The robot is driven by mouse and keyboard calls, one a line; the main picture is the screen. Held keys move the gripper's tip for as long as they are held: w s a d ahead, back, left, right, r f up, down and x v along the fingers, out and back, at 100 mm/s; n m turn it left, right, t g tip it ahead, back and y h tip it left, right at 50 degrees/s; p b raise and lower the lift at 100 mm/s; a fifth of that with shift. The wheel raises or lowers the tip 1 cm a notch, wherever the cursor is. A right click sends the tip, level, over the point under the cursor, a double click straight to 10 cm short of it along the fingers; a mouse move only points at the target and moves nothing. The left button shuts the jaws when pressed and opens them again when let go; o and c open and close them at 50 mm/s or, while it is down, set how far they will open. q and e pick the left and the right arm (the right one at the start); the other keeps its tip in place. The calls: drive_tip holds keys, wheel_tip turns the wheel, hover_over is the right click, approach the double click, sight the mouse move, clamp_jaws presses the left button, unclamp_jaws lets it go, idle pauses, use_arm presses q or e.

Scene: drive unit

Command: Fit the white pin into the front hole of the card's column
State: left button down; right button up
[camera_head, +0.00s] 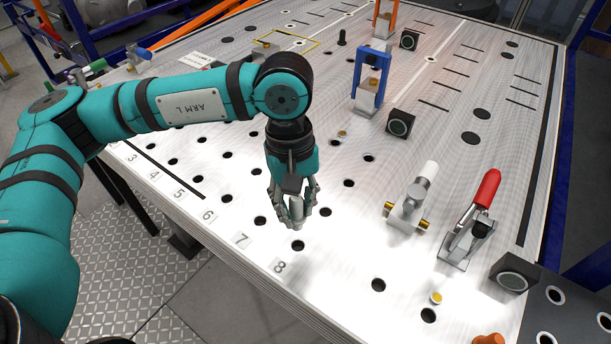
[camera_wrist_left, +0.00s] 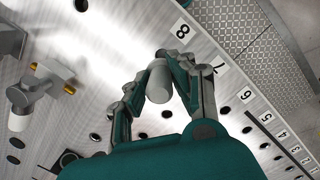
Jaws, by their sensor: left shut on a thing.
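My left gripper (camera_head: 297,212) is shut on a white pin (camera_head: 296,208), which points down over the front part of the perforated table (camera_head: 330,215). In the left wrist view the pin (camera_wrist_left: 159,82) sits between both fingers of the gripper (camera_wrist_left: 160,85). The front hole by number 8 (camera_head: 298,246) lies just nearer than the pin. The front hole by number 7 (camera_head: 260,221) is to its left. The pin appears above the surface; the exact gap cannot be told. A small white card with print (camera_head: 197,60) lies at the back left; its text is unreadable. My right gripper is not in view.
A grey fitting with brass ends (camera_head: 408,208) and a red-handled clamp (camera_head: 468,225) stand to the right. A blue frame (camera_head: 371,80) stands farther back. A yellow-topped peg (camera_head: 436,298) is near the front right. The front edge carries numbers.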

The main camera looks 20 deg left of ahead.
sight(297, 225)
use_arm(q)
drive_tip(key=shift+w, duration=0.3)
drive_tip(key=shift+w+f, duration=0.1)
drive_tip(key=shift+f, duration=0.1)
drive_tip(key=shift+s+f+b, duration=0.3)
drive_tip(key=shift+f+b, duration=0.05)
drive_tip(key=shift+f, duration=0.3)
drive_tip(key=shift+s+f+b, duration=0.3)
drive_tip(key=shift+f+b, duration=0.05)
drive_tip(key=shift+f, duration=0.25)
drive_tip(key=shift+w+f+b, duration=0.25)
drive_tip(key=shift+f+b, duration=0.2)
drive_tip(key=shift+f, duration=1)
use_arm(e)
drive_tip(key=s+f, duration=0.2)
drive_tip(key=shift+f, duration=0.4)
use_arm(q)
drive_tip(key=shift+f+b, duration=0.15)
drive_tip(key=shift+b, duration=0.2)
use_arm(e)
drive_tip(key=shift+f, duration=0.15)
